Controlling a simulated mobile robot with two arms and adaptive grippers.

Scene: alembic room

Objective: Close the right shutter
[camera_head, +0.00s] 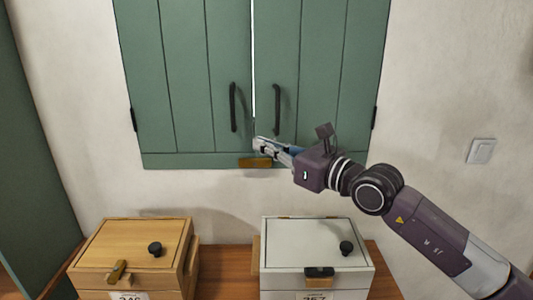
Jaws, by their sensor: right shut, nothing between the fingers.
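The right shutter (315,75) is a green planked panel with a dark vertical handle (276,108) near its inner edge. It stands almost level with the left shutter (190,75), with a thin bright gap between them. My right gripper (258,144) is shut and empty, at the lower inner corner of the right shutter, below the handle. I cannot tell whether its fingertips touch the panel. A brass-coloured piece (255,163) shows at the bottom where the shutters meet. My left gripper is out of view.
A wooden box (130,240) and a pale grey box (300,240) with dark knobs stand on a wooden surface (222,262) below. A light switch (480,151) is on the wall at the right. A green panel (30,150) stands at the far left.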

